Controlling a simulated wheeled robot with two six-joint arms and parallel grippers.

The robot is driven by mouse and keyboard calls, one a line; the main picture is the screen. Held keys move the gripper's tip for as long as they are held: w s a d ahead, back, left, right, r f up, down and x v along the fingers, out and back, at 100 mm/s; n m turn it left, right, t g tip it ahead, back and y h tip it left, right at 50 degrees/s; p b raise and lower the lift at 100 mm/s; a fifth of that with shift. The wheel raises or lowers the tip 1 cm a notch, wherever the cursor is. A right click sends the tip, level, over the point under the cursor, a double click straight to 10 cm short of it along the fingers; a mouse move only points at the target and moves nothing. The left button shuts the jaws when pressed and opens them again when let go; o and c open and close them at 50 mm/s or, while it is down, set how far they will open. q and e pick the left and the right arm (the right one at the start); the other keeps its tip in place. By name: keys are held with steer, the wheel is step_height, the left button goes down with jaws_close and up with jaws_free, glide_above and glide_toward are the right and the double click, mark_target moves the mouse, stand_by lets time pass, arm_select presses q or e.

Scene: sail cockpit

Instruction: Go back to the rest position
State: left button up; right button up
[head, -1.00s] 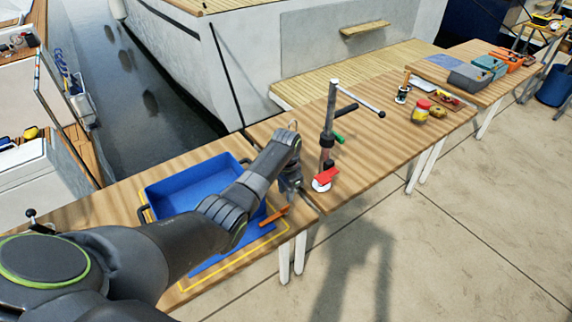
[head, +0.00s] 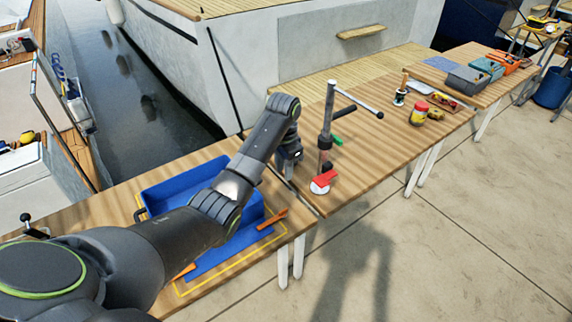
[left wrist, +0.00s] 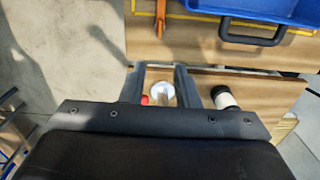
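My left gripper (head: 287,170) is raised over the seam between two wooden tables, left of an upright dark post (head: 326,122). In the left wrist view its two fingers (left wrist: 160,78) stand apart, with nothing visibly held between them. A white disc (left wrist: 161,94) with a bit of red beside it shows below, beyond the fingers. In the head view a white disc with a red part (head: 321,185) lies at the foot of the post. My right gripper is in neither view.
A blue bin (head: 158,193) stands on the near table behind my left arm, inside a yellow outline. An orange-handled tool (head: 272,219) lies at its right. A red-lidded jar (head: 419,112) and toolboxes (head: 467,78) stand farther right. Paved floor (head: 430,240) is clear.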

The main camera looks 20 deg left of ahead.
arm_select(q)
steer(key=s+f+n, duration=0.1)
steer(key=s+f, duration=0.3)
steer(key=s, duration=0.1)
steer(key=s+a+f+n+t, duration=0.1)
steer(key=s+f, duration=0.3)
steer(key=s, duration=0.2)
steer(key=s+a+f, duration=0.1)
steer(key=s+f, duration=0.3)
steer(key=s, duration=0.2)
steer(key=shift+s+a+n+t, duration=0.2)
steer(key=shift+a+n+t, duration=0.05)
steer(key=shift+n+t, duration=0.15)
steer(key=s+a+r+n+t+y, duration=0.1)
steer(key=s+r+n, duration=0.1)
steer(key=s, duration=0.9)
steer(key=s+a+r+n+t+y, duration=0.1)
steer(key=s+r+n, duration=0.15)
steer(key=s, duration=0.85)
step_height(320, 180, down, 27)
steer(key=a+g+b, duration=0.1)
steer(key=b, duration=0.2)
steer(key=s+d+f+g+h+b, duration=0.1)
steer(key=s+f+b, duration=0.1)
steer(key=s+f, duration=1.3)
step_height(320, 180, down, 3)
steer(key=shift+s+f+g, duration=0.15)
steer(key=shift+s+g, duration=0.05)
steer(key=shift+g, duration=0.1)
